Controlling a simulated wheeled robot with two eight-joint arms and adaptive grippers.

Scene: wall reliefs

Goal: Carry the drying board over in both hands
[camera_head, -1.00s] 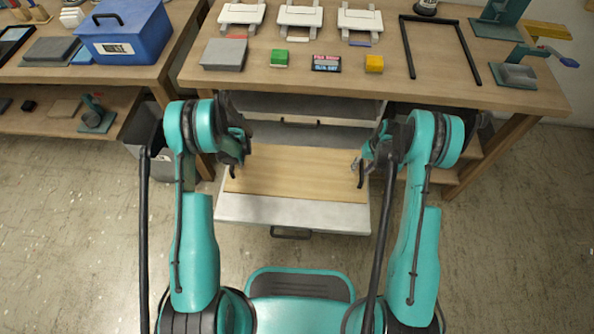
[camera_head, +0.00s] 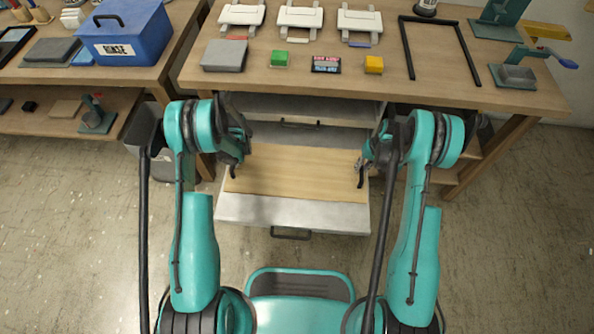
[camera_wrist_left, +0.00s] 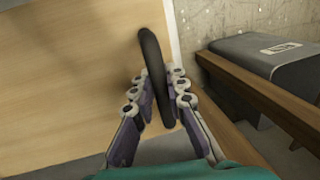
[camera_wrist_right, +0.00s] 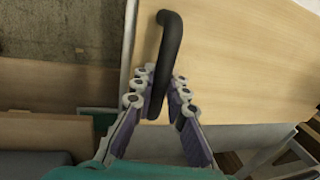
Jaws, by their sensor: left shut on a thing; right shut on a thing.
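The drying board (camera_head: 296,173) is a flat, light wooden panel in the middle of the head view, over a pale grey open drawer. It has a dark handle at each end. My left gripper (camera_head: 234,166) is at the board's left end; in the left wrist view its fingers (camera_wrist_left: 158,100) are shut on a black handle (camera_wrist_left: 152,60). My right gripper (camera_head: 362,172) is at the right end; in the right wrist view its fingers (camera_wrist_right: 160,92) are shut on the other black handle (camera_wrist_right: 168,45). Whether the board touches the drawer cannot be told.
The open drawer (camera_head: 290,213) juts out from under the workbench (camera_head: 440,92). A blue box (camera_head: 130,35) stands on the left bench.

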